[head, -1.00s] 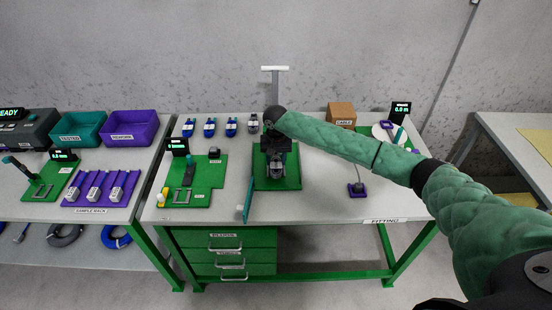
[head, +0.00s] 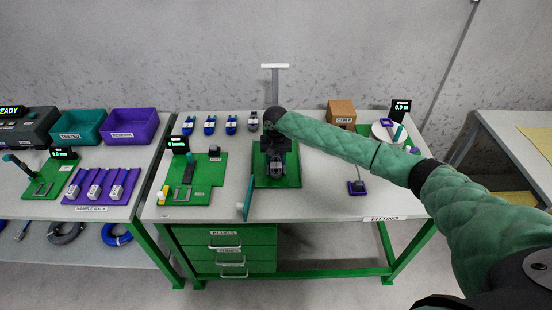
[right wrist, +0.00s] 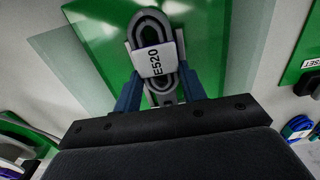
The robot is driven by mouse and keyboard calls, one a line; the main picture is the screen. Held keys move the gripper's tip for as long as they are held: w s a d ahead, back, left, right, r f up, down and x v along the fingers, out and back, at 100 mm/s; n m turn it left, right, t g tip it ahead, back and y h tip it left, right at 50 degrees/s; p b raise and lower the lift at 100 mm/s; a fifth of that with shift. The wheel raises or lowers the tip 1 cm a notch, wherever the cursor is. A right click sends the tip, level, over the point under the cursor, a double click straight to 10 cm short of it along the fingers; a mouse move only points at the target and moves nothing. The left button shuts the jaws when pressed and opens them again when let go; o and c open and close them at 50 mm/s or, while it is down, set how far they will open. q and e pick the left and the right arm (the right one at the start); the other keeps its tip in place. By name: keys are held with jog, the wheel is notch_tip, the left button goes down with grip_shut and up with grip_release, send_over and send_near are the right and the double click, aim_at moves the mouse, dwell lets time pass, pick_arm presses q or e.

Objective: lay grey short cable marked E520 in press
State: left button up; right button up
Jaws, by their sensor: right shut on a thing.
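The grey short cable (right wrist: 153,38) is a small coil with a white tag reading E520. In the right wrist view it sits between the two blue fingers of my right gripper (right wrist: 158,92), which is shut on it. In the head view my right gripper (head: 277,160) points down over the green press (head: 292,179), whose upright post and pale T-handle (head: 275,67) rise behind it. The green press base shows below the cable in the wrist view. Whether the cable touches the press is hard to tell. My left gripper is not in view.
Several blue-and-grey cable coils (head: 210,126) stand in a row at the back of the table. A green fixture (head: 206,177) is left of the press, and a thin teal panel (head: 246,198) stands at its front left. A purple-based post (head: 356,187) is to the right.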

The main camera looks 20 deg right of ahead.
jog(key=shift+f, duration=0.5)
dwell(0.3)
jog(key=o, duration=1.1)
jog(key=shift+r+p, duration=3.9)
jog(key=shift+r, duration=0.15)
